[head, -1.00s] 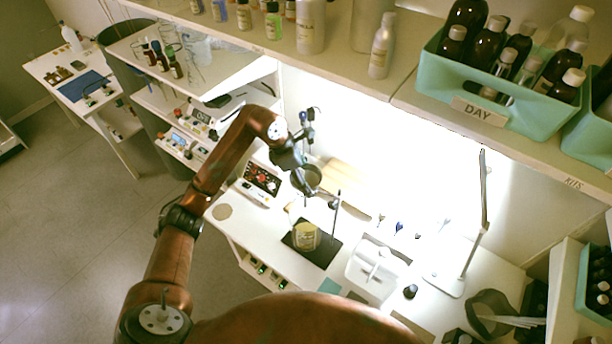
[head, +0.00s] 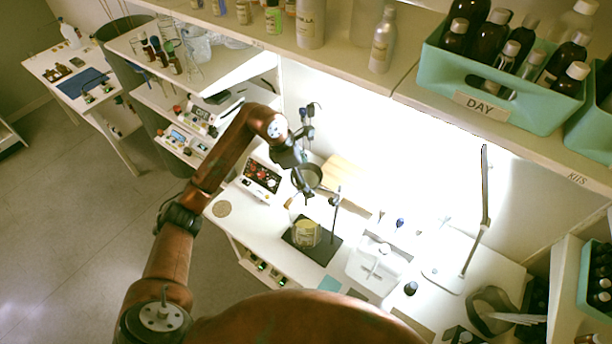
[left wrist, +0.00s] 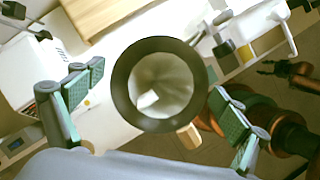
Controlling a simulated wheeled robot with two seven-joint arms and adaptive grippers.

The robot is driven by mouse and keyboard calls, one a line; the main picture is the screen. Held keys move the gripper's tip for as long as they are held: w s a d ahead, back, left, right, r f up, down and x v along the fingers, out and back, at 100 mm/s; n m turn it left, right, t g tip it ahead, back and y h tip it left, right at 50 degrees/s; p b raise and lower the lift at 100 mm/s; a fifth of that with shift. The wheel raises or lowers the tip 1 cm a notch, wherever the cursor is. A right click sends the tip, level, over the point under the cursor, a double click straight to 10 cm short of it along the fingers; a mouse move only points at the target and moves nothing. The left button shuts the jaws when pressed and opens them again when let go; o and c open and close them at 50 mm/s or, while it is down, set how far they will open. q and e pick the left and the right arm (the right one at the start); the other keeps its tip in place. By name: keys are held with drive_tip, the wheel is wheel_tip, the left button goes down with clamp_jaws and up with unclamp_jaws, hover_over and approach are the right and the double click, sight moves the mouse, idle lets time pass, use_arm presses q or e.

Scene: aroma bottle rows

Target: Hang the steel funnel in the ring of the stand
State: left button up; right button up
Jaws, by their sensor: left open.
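The steel funnel (left wrist: 160,85) shows in the left wrist view with its dark, round rim and pale hollow inside. In the head view its dark mouth (head: 307,178) is below my left wrist. My left gripper (left wrist: 154,98) is open, with green finger pads apart on either side of the funnel. The stand has an upright rod (head: 335,218), a clamp (head: 334,201) and a black base (head: 321,252). Its ring is hidden or too small to make out, so I cannot tell whether the funnel sits in it.
A yellowish jar (head: 306,233) stands on the black base. A white device (head: 377,262) is to the right of the stand, and a box with a dark panel (head: 262,178) is to the left. A lamp (head: 480,210) and an overhead shelf (head: 345,62) bound the bench.

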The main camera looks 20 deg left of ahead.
use_arm(q)
drive_tip(key=v, duration=1.2)
idle(0.5)
